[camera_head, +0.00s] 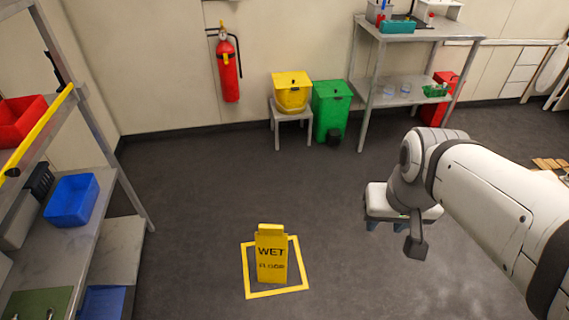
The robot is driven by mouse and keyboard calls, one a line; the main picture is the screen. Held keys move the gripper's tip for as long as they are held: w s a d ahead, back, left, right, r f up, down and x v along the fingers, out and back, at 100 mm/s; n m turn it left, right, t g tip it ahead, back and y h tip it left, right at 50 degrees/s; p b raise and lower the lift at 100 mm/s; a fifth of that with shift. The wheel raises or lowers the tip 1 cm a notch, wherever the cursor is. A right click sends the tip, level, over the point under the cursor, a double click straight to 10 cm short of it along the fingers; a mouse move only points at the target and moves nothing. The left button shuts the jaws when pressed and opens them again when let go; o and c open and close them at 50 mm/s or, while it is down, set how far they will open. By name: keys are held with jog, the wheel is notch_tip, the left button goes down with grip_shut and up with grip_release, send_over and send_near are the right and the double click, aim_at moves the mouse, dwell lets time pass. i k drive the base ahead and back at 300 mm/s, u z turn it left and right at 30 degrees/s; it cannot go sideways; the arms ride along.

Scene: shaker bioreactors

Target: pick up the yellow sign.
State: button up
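The yellow sign (271,254) stands upright on the dark floor in the lower middle of the head view, with "WET FLOOR" printed on its face. It stands inside a square of yellow tape (277,293) on the floor. My white arm comes in from the right edge, to the right of the sign and well apart from it. The fingers of my gripper cannot be made out clearly, so its opening and what it may hold do not show.
A metal shelf with a blue bin (71,200) and a red bin (22,118) stands at the left. A yellow bin (291,92), a green bin (331,110) and a steel table (372,103) stand along the back wall. A fire extinguisher (228,68) hangs there. The floor around the sign is clear.

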aim_at(271, 243)
jog(key=i, duration=0.85)
jog(key=u, duration=0.05)
